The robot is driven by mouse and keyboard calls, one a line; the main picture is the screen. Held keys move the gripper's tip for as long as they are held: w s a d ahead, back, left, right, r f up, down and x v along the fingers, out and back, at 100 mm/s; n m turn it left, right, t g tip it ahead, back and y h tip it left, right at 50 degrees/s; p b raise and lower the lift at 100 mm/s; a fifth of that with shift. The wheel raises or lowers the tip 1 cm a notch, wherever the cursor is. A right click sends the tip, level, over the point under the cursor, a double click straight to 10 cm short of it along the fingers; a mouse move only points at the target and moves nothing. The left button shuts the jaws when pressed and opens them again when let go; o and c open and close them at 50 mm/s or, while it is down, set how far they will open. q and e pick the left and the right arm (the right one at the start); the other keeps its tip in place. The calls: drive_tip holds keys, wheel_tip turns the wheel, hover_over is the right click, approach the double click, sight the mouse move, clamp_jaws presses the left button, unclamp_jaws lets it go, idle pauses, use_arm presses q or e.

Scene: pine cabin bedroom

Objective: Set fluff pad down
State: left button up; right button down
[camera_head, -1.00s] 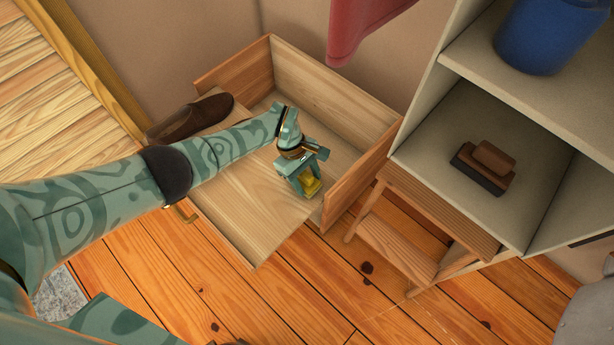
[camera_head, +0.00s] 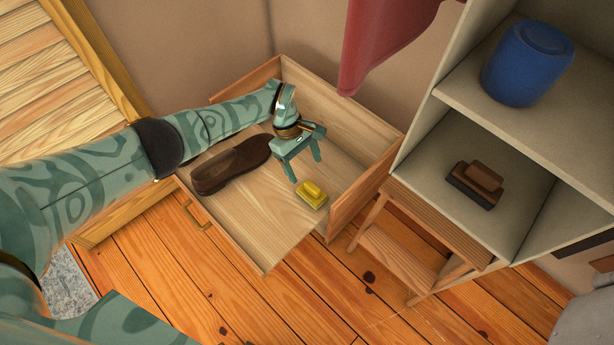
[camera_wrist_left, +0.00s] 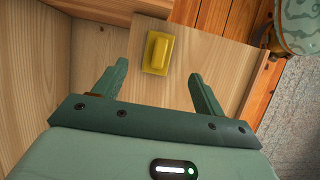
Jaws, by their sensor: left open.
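The fluff pad, a small yellow block with a raised grip (camera_head: 312,194), lies on the wooden board in the open drawer (camera_head: 250,222), near its right side. It also shows in the left wrist view (camera_wrist_left: 158,52), beyond and between my fingertips. My left gripper (camera_head: 304,172) is open and empty, just above and behind the pad, apart from it. In the left wrist view the two fingers (camera_wrist_left: 157,82) are spread wide. My right gripper is not in view.
A brown shoe (camera_head: 232,165) lies in the drawer, left of my gripper. A shelf unit (camera_head: 420,150) at right holds a brown brush (camera_head: 476,184) and a blue canister (camera_head: 527,62). A wooden step stool (camera_head: 400,250) stands beside the drawer. Red cloth (camera_head: 375,45) hangs above.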

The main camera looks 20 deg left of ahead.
use_arm(q)
drive_tip(key=s+d+r+n+t+h, duration=0.1)
drive_tip(key=s+d+n+t+h, duration=0.3)
drive_tip(key=d+n, duration=0.35)
drive_tip(key=s+d+n+t+h, duration=0.4)
drive_tip(key=d+n, duration=0.3)
drive_tip(key=d, duration=0.2)
drive_tip(key=s+a+f+n+t+y, duration=0.15)
drive_tip(key=s+a+n+y, duration=0.45)
drive_tip(key=n, duration=0.6)
drive_tip(key=s+a+f+n+t+y, duration=0.1)
drive_tip(key=s+a+n+t+y, duration=0.3)
drive_tip(key=a+n, duration=0.6)
drive_tip(key=s+a+n+g+y, duration=0.1)
drive_tip(key=s+a+n+g, duration=0.1)
drive_tip(key=s, duration=0.6)
drive_tip(key=s+a+n+g+y, duration=0.2)
drive_tip(key=s+a+n+g, duration=0.1)
drive_tip(key=s+n+g, duration=0.2)
drive_tip(key=s+a+f+n+g+y, duration=0.1)
drive_tip(key=s+n, duration=0.5)
drive_tip(key=s, duration=0.6)
drive_tip(key=shift+a+n+g+y, duration=0.4)
drive_tip(key=shift+a+g, duration=0.45)
drive_tip(key=shift+g, duration=0.3)
drive_tip(key=shift+f, duration=0.1)
